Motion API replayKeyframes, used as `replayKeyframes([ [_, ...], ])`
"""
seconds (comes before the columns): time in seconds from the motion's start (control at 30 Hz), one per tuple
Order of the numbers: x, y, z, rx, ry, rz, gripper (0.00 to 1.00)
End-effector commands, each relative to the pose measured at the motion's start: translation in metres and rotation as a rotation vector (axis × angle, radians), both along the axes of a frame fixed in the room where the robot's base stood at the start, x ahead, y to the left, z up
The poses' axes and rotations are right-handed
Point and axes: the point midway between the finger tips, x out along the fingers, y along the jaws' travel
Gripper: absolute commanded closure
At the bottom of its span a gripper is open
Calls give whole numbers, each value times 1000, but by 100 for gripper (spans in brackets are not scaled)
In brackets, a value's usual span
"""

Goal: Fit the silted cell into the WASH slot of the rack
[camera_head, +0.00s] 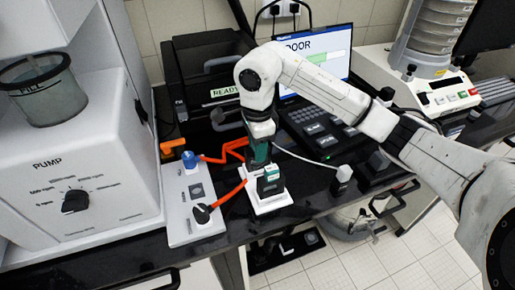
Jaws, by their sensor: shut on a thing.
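My gripper (260,156) points down over the bench and is shut on a small dark block with green on it (269,183). The block is upright at a small white base (270,203). I cannot tell whether it rests on the base or is just above it. Its silt and any lettering are too small to make out, so I cannot confirm that it is the silted cell. No WASH label is readable, and I cannot tell which object is the rack.
A grey plate (178,215) with blue and black fittings lies to the left, joined to orange tubes (232,193). The white PUMP unit (115,165) stands further left. A keypad (313,126) and screen (335,57) are behind. The bench's front edge is close to the white base.

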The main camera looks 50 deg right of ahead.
Motion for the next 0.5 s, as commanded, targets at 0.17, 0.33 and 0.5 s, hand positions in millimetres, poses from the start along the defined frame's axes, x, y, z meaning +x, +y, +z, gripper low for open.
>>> replayKeyframes([
  [0.17, 0, 1, -12, 2, 1, 2, 100],
  [0.33, 0, 1, -12, 1, 2, 3, 67],
  [0.5, 0, 1, -12, 1, 2, 2, 51],
])
